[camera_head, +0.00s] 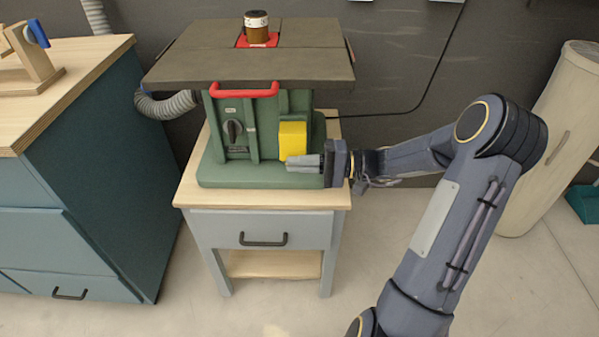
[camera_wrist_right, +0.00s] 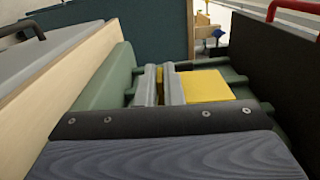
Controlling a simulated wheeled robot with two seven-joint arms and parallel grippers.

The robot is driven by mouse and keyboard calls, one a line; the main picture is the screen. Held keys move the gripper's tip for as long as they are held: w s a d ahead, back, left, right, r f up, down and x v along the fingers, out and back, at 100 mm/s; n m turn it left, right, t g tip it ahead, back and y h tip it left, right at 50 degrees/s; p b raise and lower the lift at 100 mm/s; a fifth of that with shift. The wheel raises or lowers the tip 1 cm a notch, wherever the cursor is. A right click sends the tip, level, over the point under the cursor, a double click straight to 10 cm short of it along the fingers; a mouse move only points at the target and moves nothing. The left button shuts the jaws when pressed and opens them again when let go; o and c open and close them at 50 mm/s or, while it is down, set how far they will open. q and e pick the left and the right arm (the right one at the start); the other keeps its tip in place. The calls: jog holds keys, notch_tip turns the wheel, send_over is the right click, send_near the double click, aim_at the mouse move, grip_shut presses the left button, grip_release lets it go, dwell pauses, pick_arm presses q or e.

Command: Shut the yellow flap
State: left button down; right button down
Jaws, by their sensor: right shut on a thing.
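The yellow flap (camera_head: 292,138) is on the front of the green machine base (camera_head: 225,172), at its right side under the dark table top. My right gripper (camera_head: 292,163) reaches in from the right, its fingers at the flap's lower edge. In the right wrist view, a strip of yellow shows between the two grey fingers (camera_wrist_right: 160,80), and the broad yellow flap (camera_wrist_right: 208,86) lies just right of them. The gripper is shut on the flap's edge. How far the flap stands open is hard to tell. My left gripper is out of view.
The dark table top (camera_head: 185,66) overhangs the flap, with a red handle (camera_head: 244,90) at its front edge and a brown jar (camera_head: 256,25) on top. A teal workbench (camera_head: 90,190) is at left. Open floor lies in front.

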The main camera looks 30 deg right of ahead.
jog(key=shift+w+d+f+n+b, duration=0.1)
jog(key=shift+w+f+n+b, duration=0.1)
jog(key=shift+f+n+b, duration=0.2)
jog(key=shift+r, duration=0.1)
jog(key=c, duration=1.6)
grip_release()
jog(key=shift+o, duration=0.2)
jog(key=shift+d, duration=0.1)
jog(key=p+v, duration=0.1)
jog(key=v, duration=0.6)
jog(key=shift+s+d, duration=0.25)
jog(key=shift+d, duration=0.05)
